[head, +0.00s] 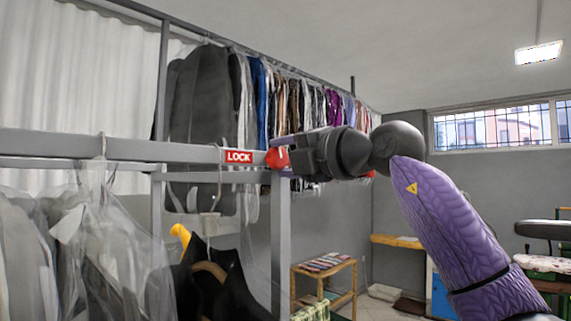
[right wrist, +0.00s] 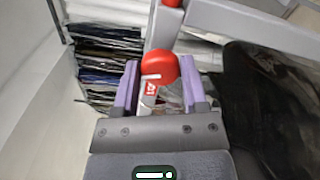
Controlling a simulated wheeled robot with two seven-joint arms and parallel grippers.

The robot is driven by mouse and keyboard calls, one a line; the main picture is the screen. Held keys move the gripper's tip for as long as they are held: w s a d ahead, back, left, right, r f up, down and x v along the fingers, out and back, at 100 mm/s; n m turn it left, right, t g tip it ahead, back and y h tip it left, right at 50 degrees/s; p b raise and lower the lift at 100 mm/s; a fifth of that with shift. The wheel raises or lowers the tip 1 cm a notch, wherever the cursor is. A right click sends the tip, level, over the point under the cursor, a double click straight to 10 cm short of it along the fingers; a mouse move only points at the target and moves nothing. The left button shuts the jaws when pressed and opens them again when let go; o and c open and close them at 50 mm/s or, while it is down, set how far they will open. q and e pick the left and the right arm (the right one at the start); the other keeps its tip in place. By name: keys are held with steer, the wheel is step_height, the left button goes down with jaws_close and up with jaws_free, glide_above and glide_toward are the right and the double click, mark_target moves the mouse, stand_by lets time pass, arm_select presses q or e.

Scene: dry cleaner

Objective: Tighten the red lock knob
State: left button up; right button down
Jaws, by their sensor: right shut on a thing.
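The red lock knob (head: 277,158) sits at the end of the grey rail, just right of a red LOCK label (head: 239,156). In the right wrist view the knob (right wrist: 159,68) shows as a round red ball between two purple finger pads. My right gripper (head: 284,152) reaches in from the right with its jaws shut on the knob; it also shows in the right wrist view (right wrist: 161,88). The fingers partly hide the knob in the head view. My left gripper is not in view.
The grey rail (head: 120,147) crosses the left side, with plastic-covered garments (head: 110,240) and a dark garment (head: 215,285) hanging below. A full clothes rack (head: 290,95) stands behind. A small wooden table (head: 325,268) stands lower down.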

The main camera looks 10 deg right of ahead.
steer(key=shift+f+m+b, duration=0.1)
steer(key=shift+m+b, duration=0.5)
steer(key=shift+m, duration=1.3)
steer(key=shift+c, duration=0.7)
jaws_free()
steer(key=shift+d, duration=0.1)
steer(key=shift+s+d+f+b, duration=0.1)
steer(key=shift+s+b, duration=0.1)
steer(key=shift+b, duration=0.1)
steer(key=b+v, duration=0.4)
steer(key=v, duration=0.5)
steer(key=shift+s+d, duration=0.15)
steer(key=shift+s, duration=0.05)
